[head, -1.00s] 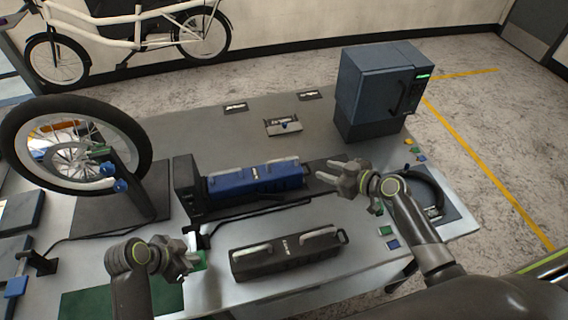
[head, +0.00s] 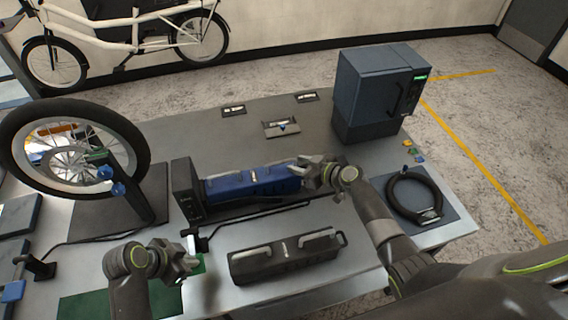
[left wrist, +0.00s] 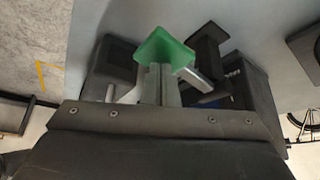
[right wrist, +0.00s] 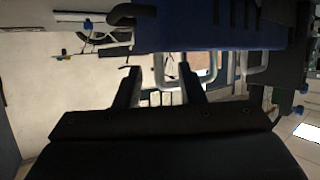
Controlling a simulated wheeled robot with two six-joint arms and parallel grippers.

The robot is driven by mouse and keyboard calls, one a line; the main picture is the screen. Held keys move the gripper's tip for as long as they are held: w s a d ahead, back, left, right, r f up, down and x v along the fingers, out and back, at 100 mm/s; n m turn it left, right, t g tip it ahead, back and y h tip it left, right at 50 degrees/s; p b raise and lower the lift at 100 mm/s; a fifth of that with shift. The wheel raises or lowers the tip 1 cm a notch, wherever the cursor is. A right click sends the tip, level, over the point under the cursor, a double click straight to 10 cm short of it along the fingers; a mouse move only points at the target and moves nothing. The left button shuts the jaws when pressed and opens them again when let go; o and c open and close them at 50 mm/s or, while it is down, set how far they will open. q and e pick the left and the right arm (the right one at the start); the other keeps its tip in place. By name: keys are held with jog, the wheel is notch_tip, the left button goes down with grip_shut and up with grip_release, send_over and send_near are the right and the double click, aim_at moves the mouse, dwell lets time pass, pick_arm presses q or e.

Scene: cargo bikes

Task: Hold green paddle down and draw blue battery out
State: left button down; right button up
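The blue battery (head: 250,186) lies in the black dock (head: 186,190) on the table. Its blue side (right wrist: 210,28) and a dark handle (right wrist: 122,17) show at the top of the right wrist view. My right gripper (head: 307,172) is at the battery's right end, with its fingers (right wrist: 161,72) apart and nothing clearly between them. The green paddle (left wrist: 162,47) shows in the left wrist view at the tips of my left gripper (left wrist: 160,82), whose fingers are together. In the head view my left gripper (head: 188,264) partly hides the paddle (head: 198,270). I cannot tell whether they touch.
A black battery (head: 285,262) with light handles lies in front of the dock. A bicycle wheel (head: 135,130) on a stand is at the left, a dark cabinet (head: 370,95) at the back right, and a black ring lock (head: 437,190) at the right.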

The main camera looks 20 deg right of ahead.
jog(key=shift+c, duration=0.5)
grip_shut()
dwell(0.8)
jog(key=shift+d, duration=0.15)
pick_arm(q)
jog(key=shift+w, duration=0.1)
pick_arm(e)
jog(key=d, duration=1.6)
jog(key=shift+w+d+r, duration=0.15)
jog(key=shift+w+d, duration=0.05)
jog(key=shift+d, duration=0.2)
dwell(1.5)
pick_arm(q)
notch_tip(320, 180, up, 7)
dwell(1.0)
